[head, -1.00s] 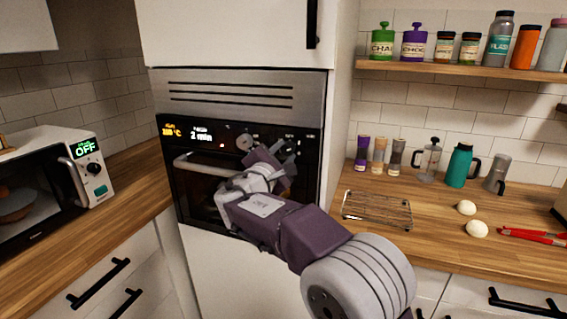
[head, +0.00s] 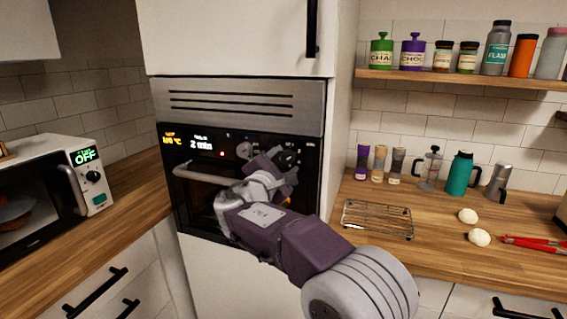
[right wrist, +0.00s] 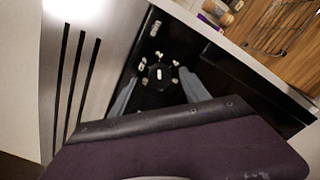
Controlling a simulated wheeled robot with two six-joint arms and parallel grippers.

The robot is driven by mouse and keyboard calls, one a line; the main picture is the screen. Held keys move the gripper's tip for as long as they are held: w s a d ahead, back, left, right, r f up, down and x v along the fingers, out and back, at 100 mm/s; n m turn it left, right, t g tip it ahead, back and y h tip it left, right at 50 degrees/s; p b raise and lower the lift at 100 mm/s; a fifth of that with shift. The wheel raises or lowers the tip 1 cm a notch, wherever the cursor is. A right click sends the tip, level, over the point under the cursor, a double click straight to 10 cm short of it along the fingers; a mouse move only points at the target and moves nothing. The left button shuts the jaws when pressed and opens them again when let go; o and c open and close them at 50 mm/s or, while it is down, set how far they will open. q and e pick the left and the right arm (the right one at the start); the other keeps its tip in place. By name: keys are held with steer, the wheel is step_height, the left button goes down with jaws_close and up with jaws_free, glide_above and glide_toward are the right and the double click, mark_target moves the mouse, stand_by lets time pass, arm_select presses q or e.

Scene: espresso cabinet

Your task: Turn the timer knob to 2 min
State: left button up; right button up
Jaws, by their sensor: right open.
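The built-in oven (head: 195,185) has a black control panel whose display (head: 202,143) reads "2 min" beside an orange temperature reading. A round knob (head: 243,151) sits left of my right gripper (head: 281,162). A second, dark knob (head: 289,158) is at the gripper, partly hidden by it in the head view. In the right wrist view, a dark knob (right wrist: 159,75) with a white pointer and pale marks around it lies between the open fingertips. A dark gap shows on both sides, so the fingers look apart from it. My left gripper is out of view.
The oven's bar handle (head: 200,174) runs below the panel, close to my right gripper. A microwave (head: 50,185) showing "OFF" stands at left. A wire rack (head: 378,219) and several bottles stand on the right counter.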

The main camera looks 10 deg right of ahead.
steer(key=b+v, duration=0.1)
steer(key=v, duration=0.8)
